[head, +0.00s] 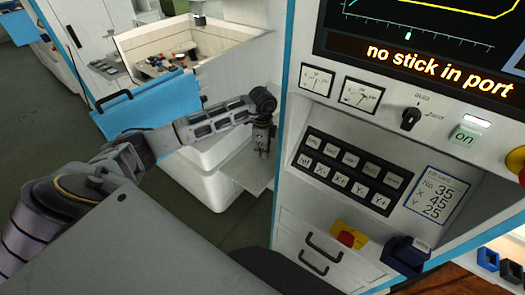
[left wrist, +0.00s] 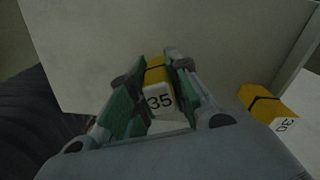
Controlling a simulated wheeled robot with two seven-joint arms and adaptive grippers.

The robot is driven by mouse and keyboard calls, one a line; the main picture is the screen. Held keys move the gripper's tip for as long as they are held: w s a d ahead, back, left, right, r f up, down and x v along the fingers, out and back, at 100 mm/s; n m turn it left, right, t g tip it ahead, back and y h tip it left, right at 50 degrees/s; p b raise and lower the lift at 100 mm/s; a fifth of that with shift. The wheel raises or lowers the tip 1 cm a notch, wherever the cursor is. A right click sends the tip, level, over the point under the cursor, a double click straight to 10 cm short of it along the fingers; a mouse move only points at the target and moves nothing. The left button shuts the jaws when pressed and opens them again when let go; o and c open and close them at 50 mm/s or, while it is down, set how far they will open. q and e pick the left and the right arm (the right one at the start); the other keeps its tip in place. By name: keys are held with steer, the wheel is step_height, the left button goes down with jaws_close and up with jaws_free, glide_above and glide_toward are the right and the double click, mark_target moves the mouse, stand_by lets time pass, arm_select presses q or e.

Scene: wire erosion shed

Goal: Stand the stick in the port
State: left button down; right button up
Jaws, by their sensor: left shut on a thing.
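In the left wrist view a yellow stick (left wrist: 157,76) with a dark band and a white end marked 35 sits between the green-padded fingers of my left gripper (left wrist: 155,85). The gripper is shut on it. In the head view my left gripper (head: 263,148) points down beside the machine's left edge, over a pale ledge; the stick is too small to make out there. A dark blue holder (head: 405,256) on the machine's lower front may be the port; its opening is not clear. The screen (head: 440,65) reads "no stick in port". My right gripper is out of view.
A second yellow stick (left wrist: 268,104), marked 30, lies right of the gripper. The job card (head: 437,200) reads No 35, X 45, Y 25. A keypad (head: 350,172) and a red-and-yellow button (head: 348,236) are on the machine. A blue panel (head: 150,104) stands behind my left arm.

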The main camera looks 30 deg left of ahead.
arm_select(q)
steer(key=shift+r, duration=0.15)
step_height(320, 180, up, 9)
steer(key=shift+r+b, duration=0.15)
steer(key=shift+b, duration=0.85)
steer(key=shift+r, duration=0.25)
steer(key=shift+s+f, duration=0.1)
